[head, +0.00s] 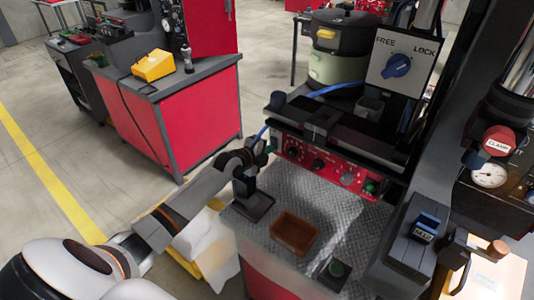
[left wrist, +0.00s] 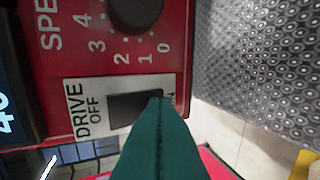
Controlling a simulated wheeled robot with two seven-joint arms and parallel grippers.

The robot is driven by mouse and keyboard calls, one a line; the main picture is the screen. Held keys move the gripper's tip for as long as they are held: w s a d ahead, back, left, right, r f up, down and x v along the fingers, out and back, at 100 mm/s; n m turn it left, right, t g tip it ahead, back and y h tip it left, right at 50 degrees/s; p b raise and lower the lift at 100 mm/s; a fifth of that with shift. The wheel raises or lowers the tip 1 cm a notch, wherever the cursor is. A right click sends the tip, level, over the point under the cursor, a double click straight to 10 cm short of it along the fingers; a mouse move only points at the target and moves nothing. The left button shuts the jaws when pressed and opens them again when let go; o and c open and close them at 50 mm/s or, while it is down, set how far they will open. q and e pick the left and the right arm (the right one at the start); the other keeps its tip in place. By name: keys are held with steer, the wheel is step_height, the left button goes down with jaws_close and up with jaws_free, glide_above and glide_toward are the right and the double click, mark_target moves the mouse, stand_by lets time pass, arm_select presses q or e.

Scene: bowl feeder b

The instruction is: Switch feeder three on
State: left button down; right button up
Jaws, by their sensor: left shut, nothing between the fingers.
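The red feeder control panel (head: 333,172) runs along the front of the machine in the head view. In the left wrist view the panel (left wrist: 170,50) shows a black DRIVE rocker switch (left wrist: 128,108), with OFF at its left end and a partly hidden label ending in N at its right end. My left gripper (head: 268,148) is at the panel's left end. Its green fingers (left wrist: 158,110) are shut and empty, with the tip over the switch's right end. I cannot tell whether it touches or how the rocker is tilted. No feeder number is readable. My right gripper is not in view.
A black speed knob (left wrist: 136,10) and a lit display (left wrist: 8,105) sit close to the switch. A FREE/LOCK knob (head: 397,65) is above the panel at the right.

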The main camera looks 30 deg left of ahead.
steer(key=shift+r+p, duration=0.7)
steer(key=shift+p, duration=0.1)
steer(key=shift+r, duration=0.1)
